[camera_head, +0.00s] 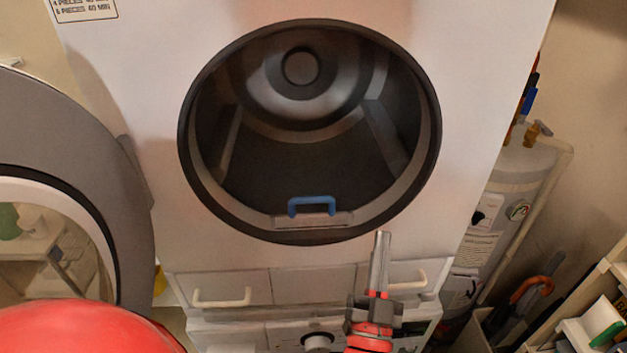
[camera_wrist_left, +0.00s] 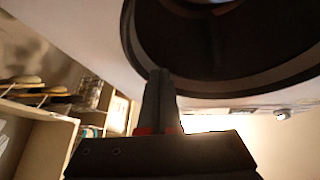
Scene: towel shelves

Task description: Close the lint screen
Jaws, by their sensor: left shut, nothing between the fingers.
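The lint screen has a blue handle (camera_head: 312,205) that stands up from the bottom lip of the dryer opening. A grey plate (camera_head: 313,219) lies under the handle. The round dryer drum (camera_head: 310,130) is open to view. My left gripper (camera_head: 382,236) is shut and empty, its fingers pointing up. In the head view it appears below and to the right of the handle, near the lower right of the opening's rim. In the left wrist view the shut fingers (camera_wrist_left: 159,75) overlap the dark rim (camera_wrist_left: 220,90); contact cannot be told. My right gripper is not seen.
The dryer door (camera_head: 125,215) is swung open at the left. Drawers with pale handles (camera_head: 222,300) lie below the opening. A water heater (camera_head: 515,190) stands at the right, with shelves (camera_head: 600,290) at the lower right. A red rounded shape fills the lower left corner.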

